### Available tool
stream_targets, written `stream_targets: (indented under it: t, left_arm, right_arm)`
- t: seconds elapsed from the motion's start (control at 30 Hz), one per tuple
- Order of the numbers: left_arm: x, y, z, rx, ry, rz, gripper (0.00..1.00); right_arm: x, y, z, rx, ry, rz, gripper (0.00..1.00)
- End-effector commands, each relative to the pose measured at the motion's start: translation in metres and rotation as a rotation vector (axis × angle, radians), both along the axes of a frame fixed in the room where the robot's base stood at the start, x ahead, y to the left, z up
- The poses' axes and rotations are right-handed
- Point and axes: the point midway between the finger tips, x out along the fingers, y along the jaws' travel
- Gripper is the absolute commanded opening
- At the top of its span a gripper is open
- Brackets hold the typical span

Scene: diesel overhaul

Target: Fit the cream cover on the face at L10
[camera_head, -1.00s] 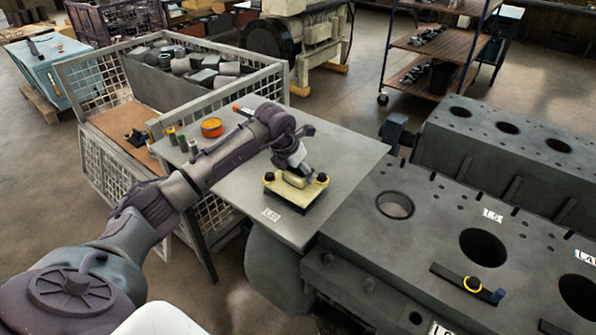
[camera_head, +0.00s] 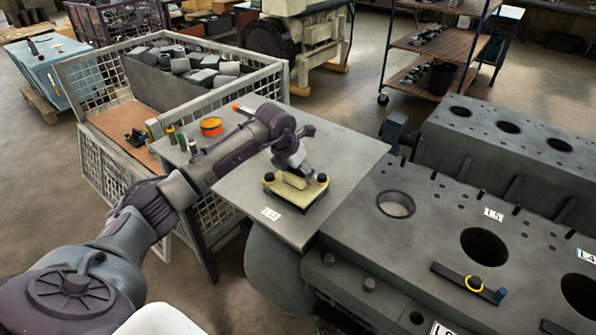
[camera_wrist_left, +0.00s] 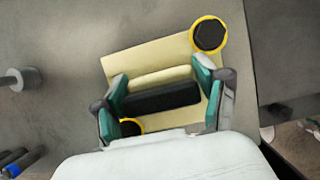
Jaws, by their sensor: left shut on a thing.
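The cream cover (camera_head: 313,190) is a flat plate with a raised bar. It is over the grey table plate, near the plate's front edge, with a dark edge or shadow under it. I cannot tell whether it touches the plate. Black knobs with yellow rings sit at two of its corners. My left gripper (camera_head: 293,173) reaches down from above and is shut on the cover's raised bar. In the left wrist view the teal-padded fingers (camera_wrist_left: 163,95) sit either side of the bar, over the cover (camera_wrist_left: 150,61). A small white label (camera_head: 271,214) lies in front; its text is unclear. My right gripper is out of view.
A grey engine block (camera_head: 430,230) with large round bores stands at the right, with a dark bar (camera_head: 455,277) on top. An orange round tin (camera_head: 211,126) and small cylinders stand at the plate's left. A mesh crate (camera_head: 215,210) is beside the plate.

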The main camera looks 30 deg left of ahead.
Motion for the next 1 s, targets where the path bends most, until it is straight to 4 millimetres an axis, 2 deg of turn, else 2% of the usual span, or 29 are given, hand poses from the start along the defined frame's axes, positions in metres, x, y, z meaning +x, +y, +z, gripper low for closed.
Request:
stream_targets:
  t: [1.0]
  left_arm:
    - [0.001, 0.000, -0.010, -0.001, -0.005, 0.001, 0.24]
  right_arm:
    - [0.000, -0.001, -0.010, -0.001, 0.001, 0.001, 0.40]
